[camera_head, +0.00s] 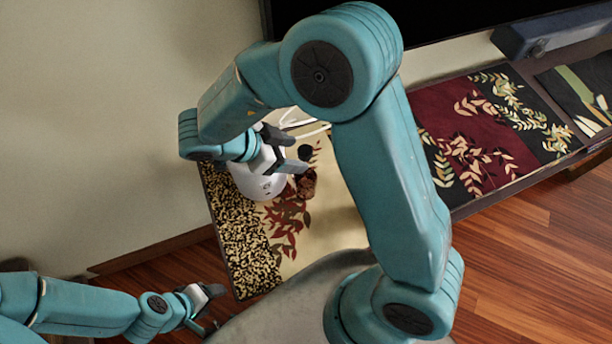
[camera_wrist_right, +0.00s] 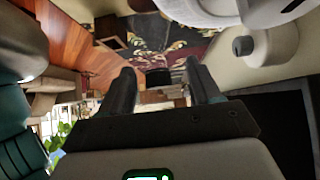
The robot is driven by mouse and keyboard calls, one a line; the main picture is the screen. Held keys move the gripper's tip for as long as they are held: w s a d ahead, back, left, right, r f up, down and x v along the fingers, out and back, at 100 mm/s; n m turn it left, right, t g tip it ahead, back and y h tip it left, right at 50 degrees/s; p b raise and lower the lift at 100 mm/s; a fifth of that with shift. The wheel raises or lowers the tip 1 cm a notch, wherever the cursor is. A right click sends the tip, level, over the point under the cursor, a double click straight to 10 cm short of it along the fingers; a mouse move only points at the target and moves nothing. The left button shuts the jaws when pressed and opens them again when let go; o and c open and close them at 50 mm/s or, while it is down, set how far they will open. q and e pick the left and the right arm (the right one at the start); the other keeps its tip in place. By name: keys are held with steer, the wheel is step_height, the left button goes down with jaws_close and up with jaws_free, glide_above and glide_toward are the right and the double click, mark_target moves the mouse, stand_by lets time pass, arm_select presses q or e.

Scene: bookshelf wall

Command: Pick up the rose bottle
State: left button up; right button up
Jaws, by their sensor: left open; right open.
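A small brownish-rose object (camera_head: 307,184), which looks like the rose bottle, stands on the patterned shelf top in the head view, partly hidden by my right gripper. A dark round shape (camera_head: 304,153) shows just above it; I cannot tell if it is its cap. My right gripper (camera_head: 297,152) is open just above and left of this object; I see nothing held. In the right wrist view its two fingers (camera_wrist_right: 164,85) are apart and the gap is empty; I cannot make out the bottle there. My left gripper (camera_head: 212,309) is open and empty at lower left, away from the bottle.
A white rounded device (camera_head: 262,185) stands directly under my right gripper, with white cables (camera_head: 300,124) behind. The shelf top (camera_head: 335,215) is bare in front of the bottle. A wall is at left, a dark screen (camera_head: 450,15) behind, and a blue bar-shaped box (camera_head: 550,32) at upper right.

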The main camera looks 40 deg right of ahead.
mark_target(310, 157)
steer(key=x, duration=0.6)
steer(key=shift+s+d+r, duration=0.1)
steer(key=shift+s+r, duration=0.1)
steer(key=shift+s, duration=0.05)
jaws_close()
